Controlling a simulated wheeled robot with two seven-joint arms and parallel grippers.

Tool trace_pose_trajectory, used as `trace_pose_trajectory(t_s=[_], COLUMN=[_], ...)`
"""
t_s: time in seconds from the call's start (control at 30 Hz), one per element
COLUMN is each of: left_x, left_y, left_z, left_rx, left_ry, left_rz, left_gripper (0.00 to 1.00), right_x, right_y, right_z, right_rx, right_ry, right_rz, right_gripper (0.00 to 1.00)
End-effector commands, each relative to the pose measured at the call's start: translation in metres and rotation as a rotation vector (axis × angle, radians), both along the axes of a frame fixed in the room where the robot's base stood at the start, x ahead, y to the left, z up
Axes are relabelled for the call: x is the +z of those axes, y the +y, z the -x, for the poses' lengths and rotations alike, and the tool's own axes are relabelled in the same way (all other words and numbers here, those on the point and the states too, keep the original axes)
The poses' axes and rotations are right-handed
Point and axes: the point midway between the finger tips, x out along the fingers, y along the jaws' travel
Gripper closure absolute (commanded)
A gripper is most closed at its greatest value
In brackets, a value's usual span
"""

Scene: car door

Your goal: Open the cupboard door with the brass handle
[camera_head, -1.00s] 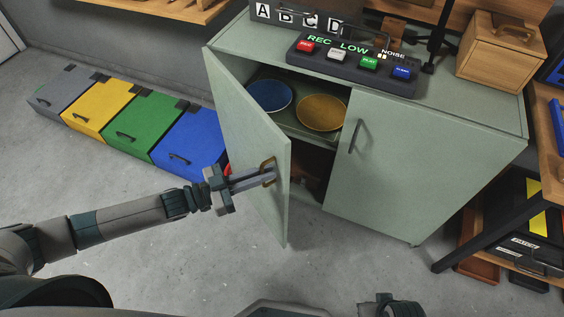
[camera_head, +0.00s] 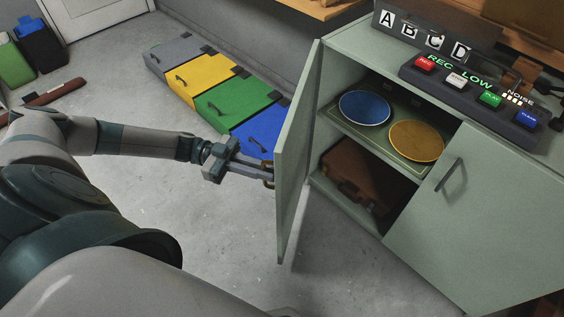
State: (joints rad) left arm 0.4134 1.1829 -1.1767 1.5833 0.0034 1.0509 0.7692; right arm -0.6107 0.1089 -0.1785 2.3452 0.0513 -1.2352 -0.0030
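The cupboard (camera_head: 352,203) is pale green with two doors. Its left door (camera_head: 299,150) stands wide open, swung out to the left, seen almost edge-on. The brass handle (camera_head: 268,166) is on that door's outer face and is mostly hidden by my fingers and the door edge. My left gripper (camera_head: 262,171) is at the handle with its fingers around it. The fingers appear closed on the handle. The right door (camera_head: 490,225), with a dark handle (camera_head: 450,174), is shut. My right gripper is out of view.
Inside the cupboard are a blue plate (camera_head: 364,107) and a yellow plate (camera_head: 416,141) on the upper shelf, and a brown case (camera_head: 362,178) below. Coloured bins, including a blue one (camera_head: 262,128), stand along the wall behind the door. A button panel (camera_head: 470,88) sits on top. Floor in front is clear.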

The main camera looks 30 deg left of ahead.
Motion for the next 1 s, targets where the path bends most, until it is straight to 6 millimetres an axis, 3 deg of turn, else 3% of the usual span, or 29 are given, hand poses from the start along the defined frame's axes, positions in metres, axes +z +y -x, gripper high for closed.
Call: trace_pose_trajectory(t_s=[0.17, 0.53, 0.57, 0.6, 1.0], left_x=[-0.0009, -0.0002, -0.0002, -0.0002, -0.0003], left_y=[0.0111, 0.0122, 0.0122, 0.0121, 0.0146], left_z=[0.0022, 0.0023, 0.0023, 0.0023, 0.0024], left_rx=[0.000, 0.000, 0.000, 0.000, 0.001], left_ry=[0.001, 0.001, 0.001, 0.001, 0.000], left_rz=[-0.001, 0.001, 0.001, 0.001, 0.000], left_gripper=[1.00, 1.00, 0.88, 0.83, 0.83], right_x=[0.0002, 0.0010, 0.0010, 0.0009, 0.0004], right_y=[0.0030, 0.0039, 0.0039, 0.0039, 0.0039], right_z=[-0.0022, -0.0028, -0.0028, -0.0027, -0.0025], right_rx=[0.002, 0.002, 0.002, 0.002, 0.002], right_ry=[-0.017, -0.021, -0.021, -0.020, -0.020], right_rz=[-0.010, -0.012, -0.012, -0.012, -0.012], right_gripper=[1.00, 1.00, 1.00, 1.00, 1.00])
